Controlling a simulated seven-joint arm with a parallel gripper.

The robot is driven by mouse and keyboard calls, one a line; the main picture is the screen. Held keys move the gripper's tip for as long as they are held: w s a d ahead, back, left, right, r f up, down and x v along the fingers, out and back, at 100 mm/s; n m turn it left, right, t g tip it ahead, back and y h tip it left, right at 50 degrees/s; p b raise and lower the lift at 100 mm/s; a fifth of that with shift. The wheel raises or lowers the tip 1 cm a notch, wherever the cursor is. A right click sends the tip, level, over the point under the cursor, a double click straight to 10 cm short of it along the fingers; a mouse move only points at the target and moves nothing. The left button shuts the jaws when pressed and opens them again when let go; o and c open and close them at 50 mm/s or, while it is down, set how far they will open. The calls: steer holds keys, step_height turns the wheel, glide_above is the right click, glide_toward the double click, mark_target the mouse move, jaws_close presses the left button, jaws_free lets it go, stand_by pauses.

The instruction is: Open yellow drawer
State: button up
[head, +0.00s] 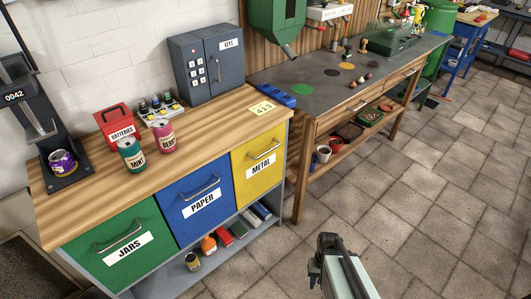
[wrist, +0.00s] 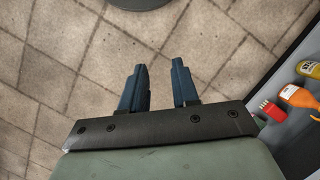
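The yellow drawer (head: 258,170) is the rightmost of three fronts under the wooden counter in the head view. It bears a "METAL" label and a silver bar handle (head: 265,150). The drawer looks shut, flush with its neighbours. My gripper (head: 328,245) is in front of the cabinet, low and to the right of the yellow drawer, apart from it. In the wrist view my gripper's two dark blue fingers (wrist: 157,85) stand apart with nothing between them, over the tiled floor. The yellow drawer is not in the wrist view.
Beside the yellow drawer are the blue "PAPER" drawer (head: 195,199) and green "JARS" drawer (head: 120,247). A low shelf (head: 243,243) below holds bottles and boxes. A workbench (head: 340,93) stands to the right, its front leg near the cabinet. The floor in front is clear.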

steer(key=w+a+r+m+t+y, duration=0.1)
steer(key=w+a+r+t+y, duration=0.15)
steer(key=w+r, duration=0.35)
steer(key=w+a+r+m+t+y, duration=0.1)
steer(key=w+a+r+y, duration=0.1)
steer(key=w+a+r, duration=0.35)
steer(key=m+t+y, duration=0.6)
steer(key=t, duration=0.5)
glide_toward(266, 152)
steer(key=x, duration=1)
steer(key=shift+w+a+f, duration=0.1)
steer(key=shift+a+f, duration=0.05)
steer(key=shift+f, duration=0.1)
jaws_close()
